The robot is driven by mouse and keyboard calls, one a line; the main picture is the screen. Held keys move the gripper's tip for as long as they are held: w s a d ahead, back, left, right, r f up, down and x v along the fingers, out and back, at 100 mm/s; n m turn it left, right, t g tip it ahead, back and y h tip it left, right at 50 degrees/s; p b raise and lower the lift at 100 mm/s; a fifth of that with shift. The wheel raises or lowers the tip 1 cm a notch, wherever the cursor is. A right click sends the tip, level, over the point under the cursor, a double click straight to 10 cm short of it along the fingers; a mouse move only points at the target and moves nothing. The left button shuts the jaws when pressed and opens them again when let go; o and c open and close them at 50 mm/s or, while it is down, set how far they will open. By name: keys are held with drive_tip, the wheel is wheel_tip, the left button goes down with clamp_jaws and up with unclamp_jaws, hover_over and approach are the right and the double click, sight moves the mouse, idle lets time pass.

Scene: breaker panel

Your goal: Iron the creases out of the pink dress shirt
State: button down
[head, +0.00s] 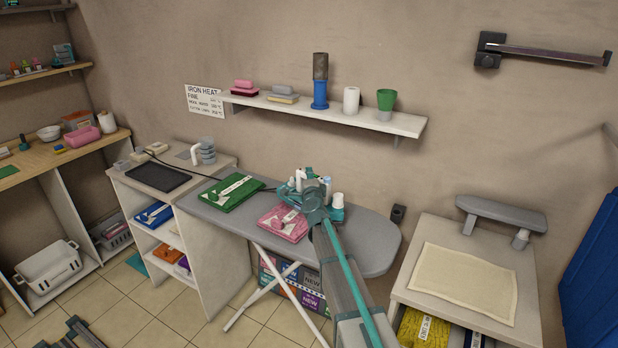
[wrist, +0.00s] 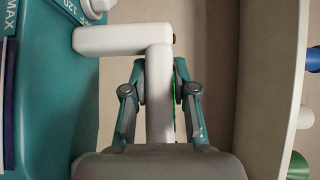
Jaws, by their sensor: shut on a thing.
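The folded pink dress shirt (head: 280,224) lies on the grey ironing board (head: 370,250), with a pale strip across it; creases are too small to tell. My gripper (head: 311,181) is over the board, just right of the shirt and partly hidden by my arm. In the wrist view my gripper (wrist: 160,78) is shut on the white handle (wrist: 122,40) of a teal appliance, apparently the iron (wrist: 50,115), with MAX and 120 markings. The iron's teal body also shows in the head view (head: 337,213), beside the shirt. Whether it touches the board cannot be seen.
A folded green garment (head: 231,192) lies on the board's left part. A side cabinet with a dark pad (head: 158,177) stands left; a cabinet with a cream cloth (head: 463,282) stands right.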

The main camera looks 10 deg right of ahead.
drive_tip(key=shift+f+b, duration=0.35)
drive_tip(key=shift+w+a+r+p, duration=0.1)
drive_tip(key=shift+w+a+p, duration=0.4)
drive_tip(key=shift+w+a, duration=0.2)
drive_tip(key=shift+w+a+p, duration=0.9)
drive_tip(key=shift+w+a, duration=0.6)
drive_tip(key=shift+a, duration=0.2)
drive_tip(key=shift+w+a+p, duration=0.85)
drive_tip(key=shift+w+a, duration=0.6)
drive_tip(key=shift+a, duration=0.2)
drive_tip(key=shift+s+d+f+b, duration=0.15)
drive_tip(key=shift+s+d+b, duration=0.8)
drive_tip(key=shift+s+d, duration=0.85)
drive_tip(key=shift+s+d+f+b, duration=0.1)
drive_tip(key=shift+s+d+b, duration=0.8)
drive_tip(key=shift+s+d, duration=1.1)
drive_tip(key=shift+d, duration=0.3)
